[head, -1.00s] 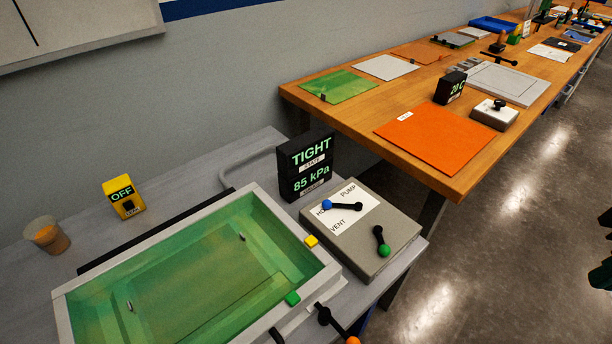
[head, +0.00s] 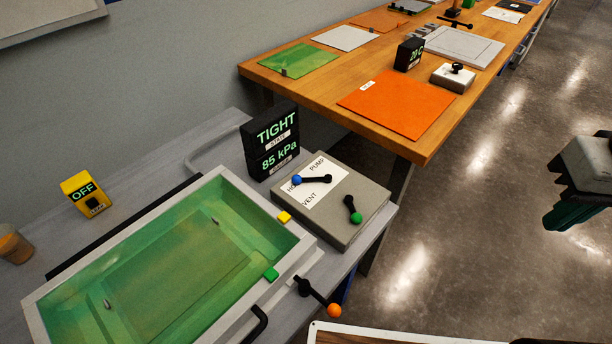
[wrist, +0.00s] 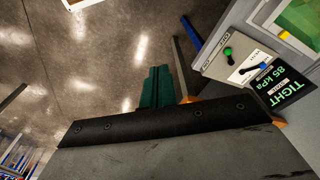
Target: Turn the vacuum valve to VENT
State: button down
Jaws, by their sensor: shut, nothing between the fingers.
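The vacuum valve is a black lever with a blue knob (head: 312,180) on a grey box (head: 362,236). Its white plate reads PUMP, a partly covered word starting HO, and VENT. The blue knob points left, over the HO word; VENT is nearer the front. A second black lever with a green knob (head: 353,211) sits beside it. My gripper (head: 572,217), with green fingers, is shut and empty over the floor, well right of the box. In the wrist view the fingers (wrist: 157,88) show, apart from the box and the blue lever (wrist: 254,69).
A black display (head: 271,142) reads TIGHT and 85 kPa behind the box. A green-filled bath (head: 165,270) with an orange-knobbed lever (head: 320,298) is left and in front. A yellow OFF switch (head: 83,193) stands at left. A wooden table (head: 425,150) lies behind; floor is clear between.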

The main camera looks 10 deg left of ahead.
jog(key=c, duration=1.7)
grip_release()
jog(key=shift+o, duration=1.1)
jog(key=shift+a+f, duration=0.2)
jog(key=shift+a, duration=0.1)
jog(key=n+g, duration=0.4)
jog(key=n, duration=1.6)
send_near(311, 179)
jog(key=x, duration=0.7)
jog(key=shift+a+f, duration=0.3)
